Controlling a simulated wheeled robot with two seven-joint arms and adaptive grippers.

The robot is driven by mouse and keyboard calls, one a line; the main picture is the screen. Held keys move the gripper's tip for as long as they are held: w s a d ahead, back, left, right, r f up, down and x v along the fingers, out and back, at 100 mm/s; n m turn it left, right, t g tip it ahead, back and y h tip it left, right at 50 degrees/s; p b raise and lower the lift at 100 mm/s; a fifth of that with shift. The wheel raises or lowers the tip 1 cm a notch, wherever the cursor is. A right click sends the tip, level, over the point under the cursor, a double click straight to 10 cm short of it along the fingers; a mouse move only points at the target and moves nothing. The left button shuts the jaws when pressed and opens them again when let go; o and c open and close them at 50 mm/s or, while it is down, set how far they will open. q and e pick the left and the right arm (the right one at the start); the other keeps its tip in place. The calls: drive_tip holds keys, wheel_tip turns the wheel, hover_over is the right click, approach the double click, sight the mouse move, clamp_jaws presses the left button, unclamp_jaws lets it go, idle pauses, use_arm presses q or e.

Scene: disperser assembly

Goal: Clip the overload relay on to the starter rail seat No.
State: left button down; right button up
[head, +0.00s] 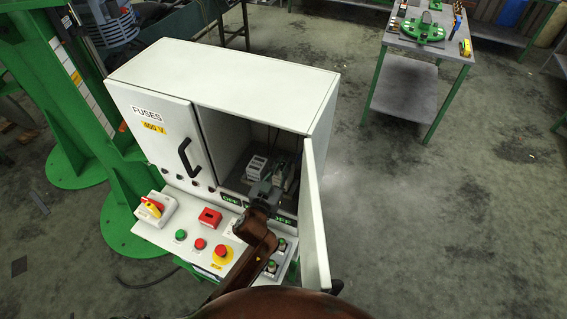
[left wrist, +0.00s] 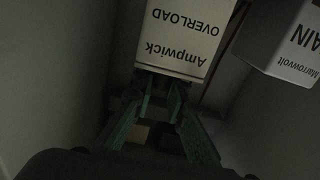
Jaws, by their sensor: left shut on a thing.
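The overload relay (left wrist: 183,35), a pale box printed "Ampwick OVERLOAD", shows upside down at the top of the left wrist view. My left gripper (left wrist: 162,92) is shut on it at its lower edge, with green fingers either side of a dark part. In the head view my left gripper (head: 268,188) reaches through the open right door into the cabinet, and hides much of the relay. The rail seat and its number cannot be made out, nor whether the relay touches it. My right gripper is not in view.
A box printed "MAIN Marrowvolt" (left wrist: 284,42) stands close beside the relay; a pale slotted block (head: 256,168) stands left of my gripper. The open cabinet door (head: 314,222) borders the arm on the right. The control panel (head: 180,222) with buttons lies in front.

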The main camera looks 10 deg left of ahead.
use_arm(q)
drive_tip(key=shift+f+b, duration=0.6)
drive_tip(key=shift+f, duration=0.3)
drive_tip(key=c, duration=2.1)
unclamp_jaws()
drive_tip(key=shift+o, duration=1.4)
drive_tip(key=s+a, duration=0.2)
drive_tip(key=s, duration=1)
drive_tip(key=shift+a, duration=0.15)
